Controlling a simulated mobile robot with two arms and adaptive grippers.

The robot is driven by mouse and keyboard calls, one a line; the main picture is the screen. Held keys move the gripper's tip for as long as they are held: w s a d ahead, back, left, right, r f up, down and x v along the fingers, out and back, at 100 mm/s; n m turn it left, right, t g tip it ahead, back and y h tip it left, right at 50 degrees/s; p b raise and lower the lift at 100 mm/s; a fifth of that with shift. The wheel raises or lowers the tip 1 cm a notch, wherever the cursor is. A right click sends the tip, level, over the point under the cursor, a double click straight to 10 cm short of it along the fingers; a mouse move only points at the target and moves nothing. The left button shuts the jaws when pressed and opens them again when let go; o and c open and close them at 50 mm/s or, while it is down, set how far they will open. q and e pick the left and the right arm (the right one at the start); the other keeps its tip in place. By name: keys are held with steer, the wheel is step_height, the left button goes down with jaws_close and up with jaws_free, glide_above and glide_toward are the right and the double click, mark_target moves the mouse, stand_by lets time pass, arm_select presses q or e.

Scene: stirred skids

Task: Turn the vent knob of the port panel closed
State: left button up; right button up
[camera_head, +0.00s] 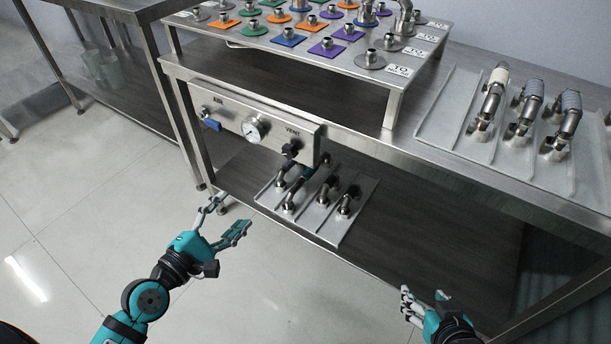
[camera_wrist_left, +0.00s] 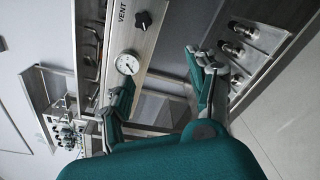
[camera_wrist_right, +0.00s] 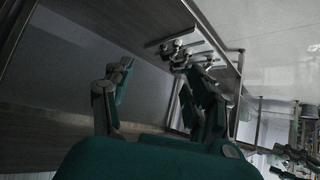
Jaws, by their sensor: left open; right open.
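The port panel (camera_head: 232,120) is a metal plate on the front of the table, marked AIR and VENT. The black vent knob (camera_head: 291,149) is at its right end, under the VENT label; it also shows in the left wrist view (camera_wrist_left: 143,19). A round gauge (camera_head: 253,129) and a blue-handled AIR valve (camera_head: 211,122) are left of it. My left gripper (camera_head: 226,217) is open and empty, in front of and below the panel, apart from the knob. My right gripper (camera_head: 424,303) is open and empty, well to the right, low in front of the lower shelf.
A tray (camera_head: 330,230) with several metal fittings sits on the lower shelf, just below the panel. On the table stand a raised rack (camera_head: 398,79) of coloured ports and another tray (camera_head: 428,125) of hose fittings. The floor at left is clear.

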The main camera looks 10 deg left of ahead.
arm_select(q)
step_height(320, 180, up, 3)
steer(key=d+h, duration=0.1)
steer(key=d, duration=0.1)
glide_toward(287, 154)
arm_select(e)
steer(key=s+d+g, duration=0.2)
steer(key=s, duration=0.3)
arm_select(q)
steer(key=shift+n+t, duration=0.3)
steer(key=x, duration=0.7)
steer(key=shift+w+d+f, duration=0.1)
steer(key=shift+w+f, duration=0.2)
steer(key=shift+w, duration=0.1)
steer(key=shift+w+d, duration=0.3)
steer(key=shift+w, duration=0.4)
arm_select(e)
steer(key=shift+w+a+r+t, duration=0.2)
steer(key=shift+w+r+t, duration=0.15)
steer(key=shift+w, duration=0.25)
steer(key=shift+w+a+r+t, duration=0.2)
steer(key=shift+w+t, duration=0.1)
steer(key=shift+w, duration=0.3)
steer(key=shift+w+a+r+t, duration=0.15)
steer(key=shift+w+r+t, duration=0.2)
steer(key=shift+w, duration=0.25)
arm_select(q)
steer(key=c, duration=1.1)
